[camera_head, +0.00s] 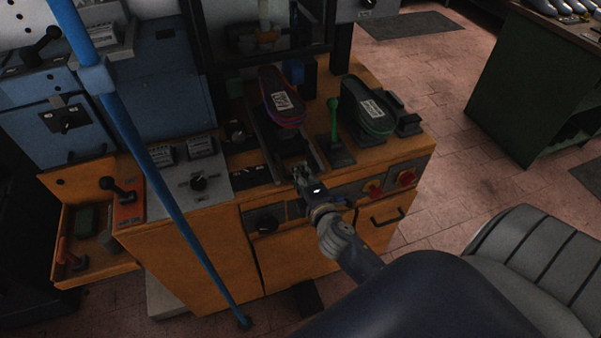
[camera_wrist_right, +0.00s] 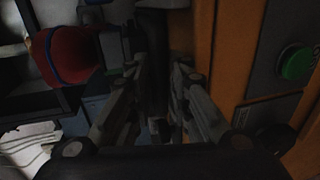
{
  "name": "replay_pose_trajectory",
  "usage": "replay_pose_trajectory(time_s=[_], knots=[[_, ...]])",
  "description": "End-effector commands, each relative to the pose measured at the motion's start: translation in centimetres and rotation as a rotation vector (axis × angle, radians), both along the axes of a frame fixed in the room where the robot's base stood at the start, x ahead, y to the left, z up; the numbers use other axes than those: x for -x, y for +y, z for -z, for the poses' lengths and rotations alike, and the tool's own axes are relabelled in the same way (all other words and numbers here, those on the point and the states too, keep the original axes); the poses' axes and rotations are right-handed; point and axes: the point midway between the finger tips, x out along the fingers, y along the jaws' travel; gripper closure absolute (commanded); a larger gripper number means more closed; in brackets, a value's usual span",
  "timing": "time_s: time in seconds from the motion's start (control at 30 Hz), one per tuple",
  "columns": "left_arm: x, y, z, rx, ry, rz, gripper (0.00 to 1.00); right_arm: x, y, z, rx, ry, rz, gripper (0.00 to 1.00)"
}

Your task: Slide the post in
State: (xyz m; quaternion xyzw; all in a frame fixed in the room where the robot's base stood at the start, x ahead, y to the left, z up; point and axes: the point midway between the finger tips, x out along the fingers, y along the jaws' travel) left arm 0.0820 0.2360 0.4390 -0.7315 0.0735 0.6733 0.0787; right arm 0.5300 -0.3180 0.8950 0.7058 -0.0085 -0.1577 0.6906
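The post (camera_head: 280,96) is a dark, shoe-shaped block with a white label and a red and purple lower edge. It stands on a dark slide (camera_head: 292,148) on the orange workbench, below the press frame. Its red and dark end also shows at the upper left of the right wrist view (camera_wrist_right: 72,52). My right gripper (camera_head: 300,172) is at the near end of the slide, in front of the post. In the wrist view its two fingers (camera_wrist_right: 158,88) stand apart with a dark bar between them; no firm grip shows. My left gripper is out of view.
A second shoe-shaped block (camera_head: 366,108) with a green edge stands to the right, beside a green lever (camera_head: 333,118). Red knobs (camera_head: 406,177) are on the bench front. A blue pole (camera_head: 150,165) crosses the left side. A grey seat (camera_head: 530,262) is at lower right.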

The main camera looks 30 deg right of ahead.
Motion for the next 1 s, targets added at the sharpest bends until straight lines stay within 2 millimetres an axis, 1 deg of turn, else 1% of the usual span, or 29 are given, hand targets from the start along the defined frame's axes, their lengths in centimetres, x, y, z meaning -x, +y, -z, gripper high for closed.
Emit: replay_pose_trajectory(time_s=[0.3,0.37,0.4,0.57,0.67,0.77,1.0], knots=[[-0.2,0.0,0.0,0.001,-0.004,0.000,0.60,-0.2,0.0,0.0,0.000,0.000,-0.001,0.81],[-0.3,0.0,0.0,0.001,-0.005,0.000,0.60,-0.2,0.0,0.0,0.000,0.000,-0.001,0.95],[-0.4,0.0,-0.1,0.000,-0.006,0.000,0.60,-0.2,0.0,0.0,0.000,0.000,-0.001,1.00],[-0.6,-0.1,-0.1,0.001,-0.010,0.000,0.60,-0.2,0.0,0.0,0.000,0.000,-0.001,1.00],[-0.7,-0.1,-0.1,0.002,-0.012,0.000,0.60,-0.6,-0.1,0.0,0.000,-0.001,-0.001,1.00],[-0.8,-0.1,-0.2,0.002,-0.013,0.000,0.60,-1.9,-0.4,0.0,0.000,-0.002,-0.001,1.00],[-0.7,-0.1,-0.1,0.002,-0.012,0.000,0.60,-6.3,-1.4,0.0,0.001,-0.004,-0.002,1.00]])
